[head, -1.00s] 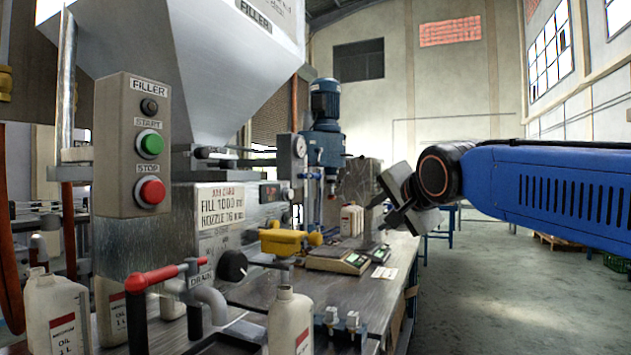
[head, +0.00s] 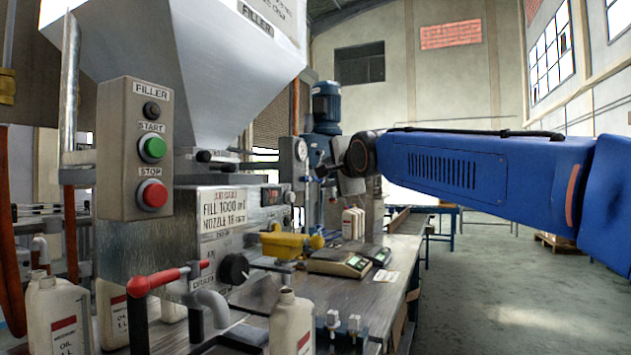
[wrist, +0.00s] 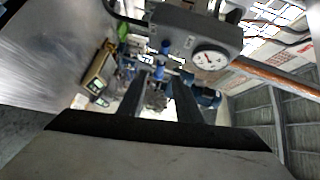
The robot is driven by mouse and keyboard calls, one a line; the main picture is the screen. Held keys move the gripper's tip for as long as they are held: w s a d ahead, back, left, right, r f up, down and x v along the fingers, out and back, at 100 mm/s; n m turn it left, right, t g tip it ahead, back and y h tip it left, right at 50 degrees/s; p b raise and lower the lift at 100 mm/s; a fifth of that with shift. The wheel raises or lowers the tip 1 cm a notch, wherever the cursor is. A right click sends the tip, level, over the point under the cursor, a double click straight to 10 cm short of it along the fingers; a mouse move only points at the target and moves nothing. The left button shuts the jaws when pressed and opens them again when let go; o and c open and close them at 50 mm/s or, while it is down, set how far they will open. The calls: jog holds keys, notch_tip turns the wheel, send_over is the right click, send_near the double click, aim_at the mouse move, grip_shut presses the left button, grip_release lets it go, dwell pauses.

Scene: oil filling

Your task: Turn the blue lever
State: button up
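Small blue parts show at the fittings beyond my fingers in the wrist view, one near the gauge block (wrist: 165,46) and one lower down (wrist: 159,72). I cannot tell for sure which is the blue lever. In the head view a small blue piece (head: 307,179) shows below the gauge, left of my gripper (head: 338,172). My gripper is raised in front of the blue motor unit. In the wrist view the two dark fingers of my gripper (wrist: 158,90) stand apart with a gap between them. They hold nothing that I can see.
A pressure gauge (head: 301,149) is close to my gripper. White bottles stand at the front and beside the scale. The floor to the right is mostly open.

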aim_at(317, 179)
jog(key=x, duration=0.8)
jog(key=shift+w+a, duration=0.1)
jog(key=shift+w, duration=0.15)
jog(key=shift+c, duration=0.6)
grip_shut()
